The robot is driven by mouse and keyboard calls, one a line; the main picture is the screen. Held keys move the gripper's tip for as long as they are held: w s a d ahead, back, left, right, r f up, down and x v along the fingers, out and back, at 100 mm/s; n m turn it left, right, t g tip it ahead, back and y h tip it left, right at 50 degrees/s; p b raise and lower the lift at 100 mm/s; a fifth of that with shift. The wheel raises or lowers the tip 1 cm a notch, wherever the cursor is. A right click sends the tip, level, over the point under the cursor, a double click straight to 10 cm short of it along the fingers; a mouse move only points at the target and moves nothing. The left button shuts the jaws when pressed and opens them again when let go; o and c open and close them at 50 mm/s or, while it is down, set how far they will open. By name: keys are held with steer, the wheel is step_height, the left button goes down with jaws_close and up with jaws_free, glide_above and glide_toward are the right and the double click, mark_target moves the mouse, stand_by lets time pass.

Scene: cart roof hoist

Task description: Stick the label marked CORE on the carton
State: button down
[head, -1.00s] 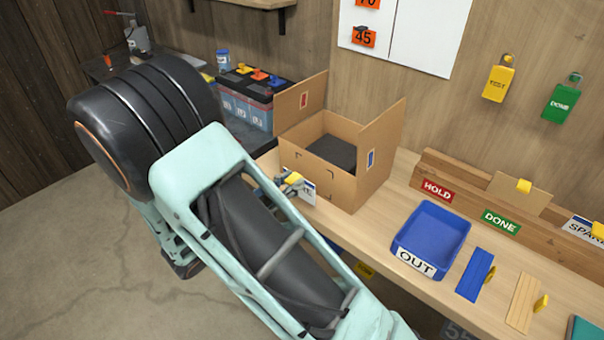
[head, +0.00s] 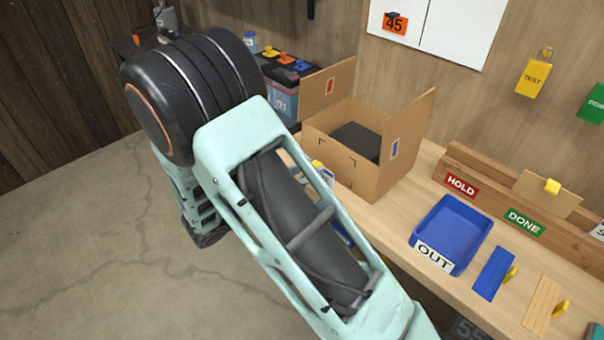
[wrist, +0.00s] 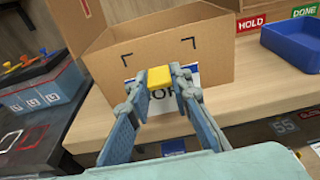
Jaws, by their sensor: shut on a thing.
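The carton (head: 342,165) stands open on the bench, its flaps raised. Its near face, with dark corner marks, also shows in the wrist view (wrist: 128,62). My gripper (wrist: 160,77) is shut on the yellow tab (wrist: 159,76) of a white and blue label (wrist: 172,96). The label is upright low in front of the carton's near face; I cannot tell whether it touches. Its lettering is partly covered by the fingers; "OR" can be made out. In the head view my arm hides the gripper, and only the tab and part of the label (head: 327,178) show.
A blue OUT tray (head: 452,228) stands right of the carton. A rail with HOLD (head: 461,186) and DONE (head: 523,222) signs runs behind it. Blue and wooden tabbed plates lie farther right. A battery-like box (wrist: 38,90) stands left of the carton.

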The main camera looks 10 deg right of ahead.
mark_target(319, 162)
steer(key=shift+r+x, duration=0.2)
steer(key=shift+x, duration=1.05)
steer(key=shift+r+x, duration=0.15)
steer(key=shift+x, duration=1.1)
steer(key=shift+w+d, duration=0.4)
steer(key=shift+d, duration=0.15)
stand_by(0.4)
steer(key=c, duration=1.7)
jaws_free()
steer(key=shift+o, duration=0.4)
steer(key=o, duration=0.4)
steer(key=shift+o, duration=0.2)
steer(key=f+v, duration=0.1)
steer(key=v, duration=0.6)
